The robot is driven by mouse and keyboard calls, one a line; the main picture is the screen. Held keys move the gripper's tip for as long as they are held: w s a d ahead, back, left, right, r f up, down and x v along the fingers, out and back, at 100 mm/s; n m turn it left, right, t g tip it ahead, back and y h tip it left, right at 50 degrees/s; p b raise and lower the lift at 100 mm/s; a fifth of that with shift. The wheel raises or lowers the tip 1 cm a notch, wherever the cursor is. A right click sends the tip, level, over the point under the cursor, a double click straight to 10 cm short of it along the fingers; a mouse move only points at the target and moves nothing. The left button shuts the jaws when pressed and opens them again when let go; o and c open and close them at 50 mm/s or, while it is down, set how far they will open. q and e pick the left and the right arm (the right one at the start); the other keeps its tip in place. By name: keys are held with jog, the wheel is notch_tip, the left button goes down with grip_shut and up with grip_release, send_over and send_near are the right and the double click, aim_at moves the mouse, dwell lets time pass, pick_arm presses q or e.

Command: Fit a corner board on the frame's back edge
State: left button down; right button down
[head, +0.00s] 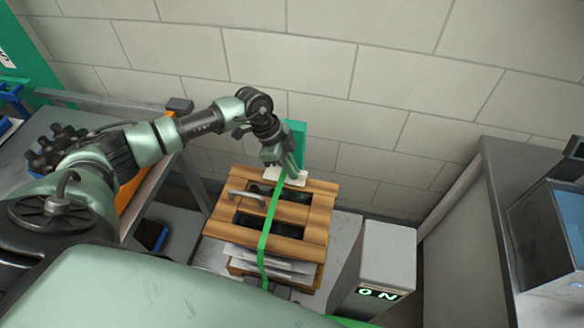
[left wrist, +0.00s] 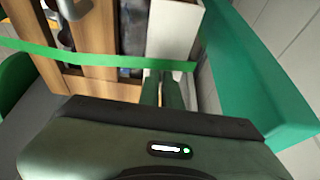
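The slatted wooden frame (head: 314,210) stands low at the centre of the head view, with dark openings between its slats. A white corner board (head: 298,179) lies at its back edge, and it also shows in the left wrist view (left wrist: 176,28). A green strap (head: 266,232) runs from back to front over the frame and crosses the board's near end in the left wrist view (left wrist: 100,60). My left gripper (head: 283,168) is at the board, its two fingers close together with the board between them. The fingertips are partly hidden. My right gripper is out of view.
A green post (head: 296,132) stands right behind the frame, before the block wall (head: 310,70). A grey box (head: 388,248) with a lit "ON" display is to the right.

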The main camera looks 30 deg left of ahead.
pick_arm(q)
jog(key=shift+f+b, duration=0.35)
jog(key=shift+f, duration=0.3)
jog(key=c, duration=1.5)
grip_release()
jog(key=shift+c, duration=0.2)
jog(key=shift+r, duration=0.1)
jog(key=shift+r+p, duration=3.5)
jog(key=shift+f, duration=0.1)
